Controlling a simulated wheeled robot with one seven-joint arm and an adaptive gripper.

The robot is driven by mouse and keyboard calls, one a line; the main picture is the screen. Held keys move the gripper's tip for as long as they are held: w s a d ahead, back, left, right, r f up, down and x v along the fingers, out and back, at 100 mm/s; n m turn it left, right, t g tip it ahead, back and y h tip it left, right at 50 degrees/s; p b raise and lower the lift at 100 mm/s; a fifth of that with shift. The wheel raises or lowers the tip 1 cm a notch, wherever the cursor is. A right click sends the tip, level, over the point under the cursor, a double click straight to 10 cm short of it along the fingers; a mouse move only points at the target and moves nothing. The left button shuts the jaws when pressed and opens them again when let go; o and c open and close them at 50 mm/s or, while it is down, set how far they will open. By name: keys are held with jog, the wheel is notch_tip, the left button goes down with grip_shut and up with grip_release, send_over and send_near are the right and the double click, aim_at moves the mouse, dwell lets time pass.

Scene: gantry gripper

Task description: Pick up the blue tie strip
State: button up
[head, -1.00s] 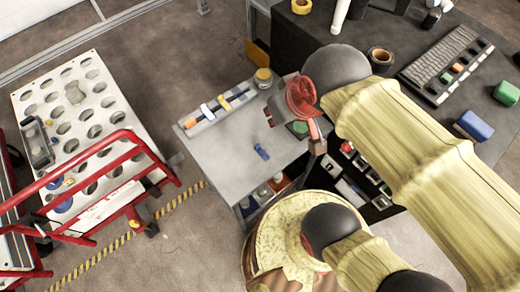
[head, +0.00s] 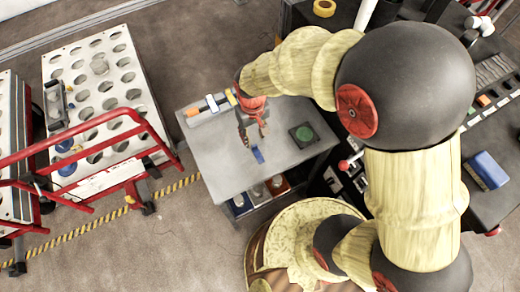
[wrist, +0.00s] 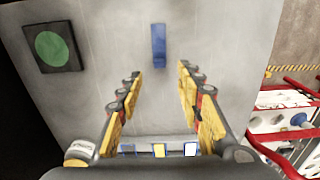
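The blue tie strip (head: 258,155) lies on the grey top of a small cart (head: 215,165) in the head view. In the wrist view the blue strip (wrist: 159,46) lies flat on the grey surface, beyond the fingertips and roughly centred between them. My gripper (head: 252,130) is above the cart top, close to the strip in the head view. In the wrist view my gripper (wrist: 160,70) has its two fingers spread wide with nothing between them. The strip is not touched by the fingers in the wrist view.
A black block with a green disc (head: 303,135) sits on the cart right of the strip; it also shows in the wrist view (wrist: 52,47). A tray with coloured items (head: 208,106) lies along the cart's far edge. A red-railed trolley (head: 95,150) stands left.

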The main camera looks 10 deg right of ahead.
aim_at(254, 145)
jog(key=f+b, duration=0.1)
jog(key=f, duration=0.2)
jog(key=f+b, duration=0.1)
jog(key=f, duration=0.2)
jog(key=shift+w+f, duration=0.2)
jog(key=shift+f, duration=0.05)
jog(key=shift+c, duration=0.8)
jog(key=c, duration=0.7)
